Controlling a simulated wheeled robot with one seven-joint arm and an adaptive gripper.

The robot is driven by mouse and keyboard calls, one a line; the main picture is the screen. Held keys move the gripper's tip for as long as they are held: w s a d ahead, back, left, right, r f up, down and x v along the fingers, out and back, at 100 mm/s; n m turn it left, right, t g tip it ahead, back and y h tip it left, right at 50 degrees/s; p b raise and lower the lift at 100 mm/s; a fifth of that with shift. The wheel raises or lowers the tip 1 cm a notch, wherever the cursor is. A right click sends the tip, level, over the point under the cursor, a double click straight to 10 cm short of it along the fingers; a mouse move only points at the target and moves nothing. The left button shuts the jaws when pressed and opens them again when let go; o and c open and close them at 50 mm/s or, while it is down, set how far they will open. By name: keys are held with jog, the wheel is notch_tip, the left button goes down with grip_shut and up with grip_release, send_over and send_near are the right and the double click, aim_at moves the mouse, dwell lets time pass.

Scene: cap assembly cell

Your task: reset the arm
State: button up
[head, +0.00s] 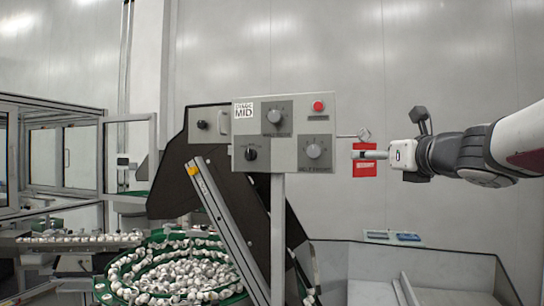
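My gripper (362,155) is at the right of the head view, at the end of my arm, which reaches in from the right edge. It points left toward the control panel (328,160) and stops just short of its right edge. Its fingers show side-on as one short bar, so I cannot tell whether they are open or shut. A red tag (364,170) hangs right behind or at the fingers, below a thin wire hook (362,135). I cannot tell whether the fingers touch the tag.
The panel on its grey post (278,240) carries knobs and a red button (318,106). A green round feeder (110,290) full of white caps stands at lower left. A glazed enclosure (60,155) is at far left. A grey metal bin (440,258) lies below my arm, with open space between.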

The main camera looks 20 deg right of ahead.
jog(key=s, duration=0.7)
jog(key=s+a+f+n+g+y, duration=0.2)
jog(key=a+f+n+g+y, duration=0.1)
jog(key=a+f+n, duration=0.55)
jog(key=s+a+f+n+g+y, duration=0.25)
jog(key=a+f+n, duration=0.25)
jog(key=a+n, duration=0.55)
jog(key=s+a+f+n+g+h, duration=0.2)
jog(key=s+f+n+g+h, duration=0.2)
jog(key=s+f+n+g, duration=0.3)
jog(key=shift+s+f+n, duration=2.4)
jog(key=shift+f+n, duration=1.45)
jog(key=shift+n, duration=1.55)
